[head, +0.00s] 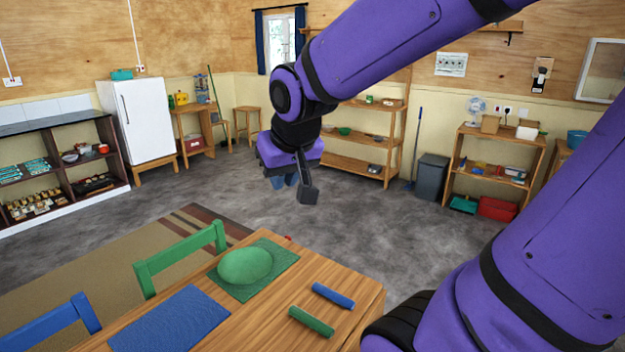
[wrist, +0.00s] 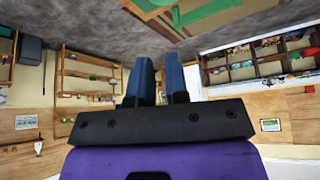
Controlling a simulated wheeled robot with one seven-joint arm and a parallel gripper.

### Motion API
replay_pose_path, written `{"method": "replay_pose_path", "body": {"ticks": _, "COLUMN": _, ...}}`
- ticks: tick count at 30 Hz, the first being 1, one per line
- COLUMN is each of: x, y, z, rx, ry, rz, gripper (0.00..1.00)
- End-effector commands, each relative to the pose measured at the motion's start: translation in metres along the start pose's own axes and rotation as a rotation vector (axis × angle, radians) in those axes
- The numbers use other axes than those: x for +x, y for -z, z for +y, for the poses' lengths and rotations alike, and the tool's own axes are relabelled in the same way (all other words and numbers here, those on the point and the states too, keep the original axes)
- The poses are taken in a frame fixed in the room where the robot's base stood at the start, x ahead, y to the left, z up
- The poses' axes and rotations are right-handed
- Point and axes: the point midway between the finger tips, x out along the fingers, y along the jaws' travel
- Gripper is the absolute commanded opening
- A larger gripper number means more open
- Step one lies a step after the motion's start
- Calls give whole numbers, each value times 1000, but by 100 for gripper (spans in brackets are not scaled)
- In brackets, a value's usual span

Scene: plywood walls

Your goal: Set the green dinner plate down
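The green dinner plate (head: 245,266) lies on a green placemat (head: 273,262) on the wooden table (head: 350,290). My gripper (head: 285,180) is in the air beyond and above the table, well apart from the plate, with its blue fingers pointing down. In the wrist view, the two blue fingers (wrist: 160,62) stand a little apart with nothing between them. The plate cannot be made out in the wrist view.
A blue placemat (head: 170,322), a green roll (head: 311,321) and a blue roll (head: 333,296) lie on the table. A green chair (head: 180,250) and a blue chair (head: 50,325) stand at its left. Shelves (head: 365,140) line the far wall; the grey floor between is clear.

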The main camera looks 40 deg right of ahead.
Motion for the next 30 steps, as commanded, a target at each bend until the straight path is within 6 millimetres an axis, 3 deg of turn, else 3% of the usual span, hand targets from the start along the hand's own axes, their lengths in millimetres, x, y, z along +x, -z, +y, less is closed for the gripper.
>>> {"method": "replay_pose_path", "body": {"ticks": 1, "x": -17, "y": -10, "z": -2, "rx": -27, "ry": 13, "rz": 4, "gripper": 14}}
{"method": "replay_pose_path", "body": {"ticks": 6, "x": -58, "y": -46, "z": -5, "rx": -116, "ry": 57, "rz": -16, "gripper": 14}}
{"method": "replay_pose_path", "body": {"ticks": 12, "x": -83, "y": -75, "z": -5, "rx": -187, "ry": 101, "rz": -34, "gripper": 14}}
{"method": "replay_pose_path", "body": {"ticks": 30, "x": -89, "y": -82, "z": -5, "rx": -204, "ry": 112, "rz": -41, "gripper": 14}}
